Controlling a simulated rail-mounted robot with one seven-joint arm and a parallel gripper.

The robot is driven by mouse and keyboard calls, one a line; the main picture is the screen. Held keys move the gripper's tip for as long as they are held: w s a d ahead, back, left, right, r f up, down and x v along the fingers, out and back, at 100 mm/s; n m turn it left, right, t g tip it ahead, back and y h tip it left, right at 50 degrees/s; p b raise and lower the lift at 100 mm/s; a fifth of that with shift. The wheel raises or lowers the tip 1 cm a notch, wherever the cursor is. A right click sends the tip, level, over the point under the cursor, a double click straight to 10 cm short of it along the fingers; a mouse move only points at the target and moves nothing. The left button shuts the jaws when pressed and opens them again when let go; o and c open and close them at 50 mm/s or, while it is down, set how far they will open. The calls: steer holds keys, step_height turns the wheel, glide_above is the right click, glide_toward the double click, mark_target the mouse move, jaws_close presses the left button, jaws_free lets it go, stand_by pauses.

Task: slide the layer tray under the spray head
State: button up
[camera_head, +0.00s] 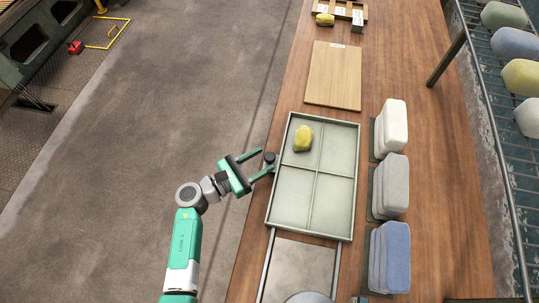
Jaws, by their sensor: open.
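The layer tray (317,175) is a shallow grey-green tray with low walls and crossing dividers, lying on the wooden table. A yellow lump (303,138) sits in its far left compartment. A small dark knob (269,157) is at the tray's left edge. My gripper (265,160) is open at that edge, its fingertips on either side of the knob; I cannot tell whether they touch it. A grey round part (309,298), cut off at the bottom edge, may be the spray head.
Two rails (267,262) flank a grey plate (300,268) on the tray's near side. White (394,126), grey (393,185) and blue (394,256) block stacks stand close on the right. A wooden board (334,75) lies beyond the tray. A wire rack (490,110) stands far right.

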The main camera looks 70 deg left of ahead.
mark_target(270, 156)
steer(key=shift+x, duration=1.9)
